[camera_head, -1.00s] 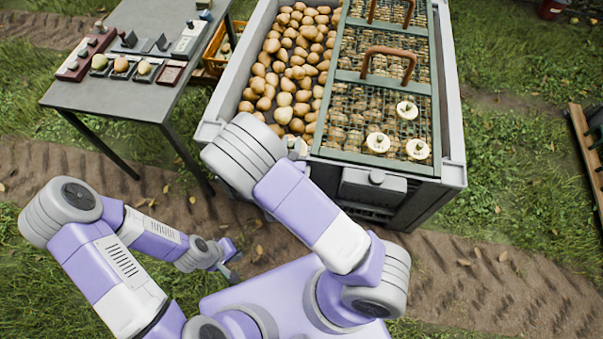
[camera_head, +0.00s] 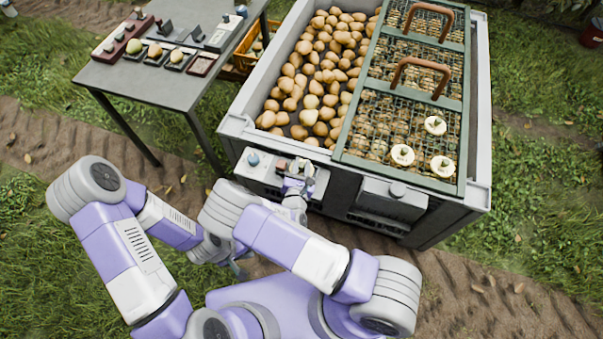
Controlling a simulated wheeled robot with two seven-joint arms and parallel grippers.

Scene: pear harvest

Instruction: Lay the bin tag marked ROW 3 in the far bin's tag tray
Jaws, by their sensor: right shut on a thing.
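No ROW 3 lettering is legible, and I cannot tell which part is the tag tray.
A grey front box (camera_head: 390,198) juts out. A grey table (camera_head: 180,90) with trays and pears stands left, beside an orange crate (camera_head: 243,62).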

